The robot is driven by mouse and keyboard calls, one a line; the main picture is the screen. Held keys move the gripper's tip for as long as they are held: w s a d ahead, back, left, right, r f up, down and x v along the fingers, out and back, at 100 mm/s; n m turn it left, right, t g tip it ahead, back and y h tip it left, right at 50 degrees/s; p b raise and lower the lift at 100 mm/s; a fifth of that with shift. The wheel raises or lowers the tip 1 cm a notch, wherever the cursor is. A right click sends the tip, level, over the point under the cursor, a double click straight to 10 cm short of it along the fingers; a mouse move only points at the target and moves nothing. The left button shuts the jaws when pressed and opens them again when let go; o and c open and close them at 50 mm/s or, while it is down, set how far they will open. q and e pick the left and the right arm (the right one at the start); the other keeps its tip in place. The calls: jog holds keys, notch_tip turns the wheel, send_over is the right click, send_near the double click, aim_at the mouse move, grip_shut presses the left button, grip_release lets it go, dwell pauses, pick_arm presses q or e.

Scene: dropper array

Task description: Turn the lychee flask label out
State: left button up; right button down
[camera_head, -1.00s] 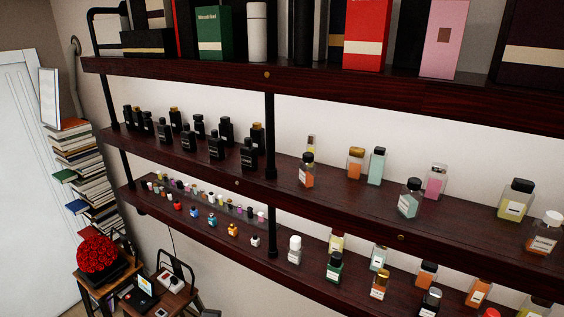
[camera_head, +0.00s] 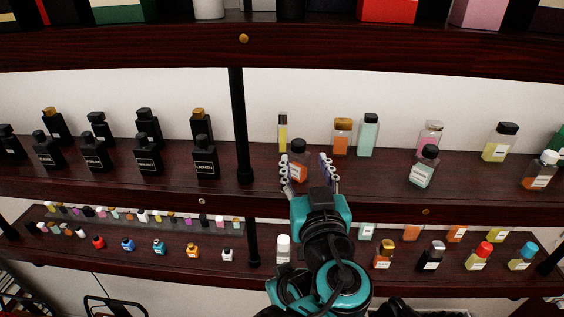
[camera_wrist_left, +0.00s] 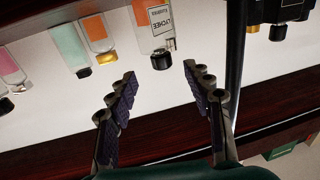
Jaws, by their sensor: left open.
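The lychee flask (camera_head: 298,161) is a small orange bottle with a dark cap, standing upright near the front of the middle shelf. My left gripper (camera_head: 303,166) is open, with one finger on each side of the flask, in the head view. In the left wrist view, which is upside down, the flask (camera_wrist_left: 150,22) is just beyond the spread fingertips (camera_wrist_left: 160,72), not gripped. Its white label reads LYCHEE and sits toward the right side of the visible face there. In the head view the label is partly visible, low on the flask. My right gripper is out of view.
A slim yellow bottle (camera_head: 282,133), an orange bottle with a gold cap (camera_head: 342,138) and a pale green bottle (camera_head: 368,136) stand behind. Black bottles (camera_head: 205,160) stand left of the dark post (camera_head: 239,125). The shelf right of the gripper is clear up to another pale green flask (camera_head: 422,173).

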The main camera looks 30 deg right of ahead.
aim_at(305, 149)
pick_arm(q)
jog(key=p+x, duration=0.1)
jog(key=x, duration=0.6)
jog(key=shift+w+a, duration=0.1)
jog(key=shift+w, duration=0.15)
grip_shut()
jog(key=n+y, duration=0.1)
jog(key=y, duration=0.1)
jog(key=n+t+y, duration=0.1)
jog(key=n+y, duration=0.1)
jog(key=y, duration=0.1)
jog(key=n+y, duration=0.1)
jog(key=y, duration=0.1)
jog(key=shift+d+n, duration=0.25)
jog(key=shift+n, duration=0.05)
jog(key=shift+a+n+y, duration=0.15)
jog(key=shift+n+y, duration=1.15)
jog(key=shift+y, duration=0.8)
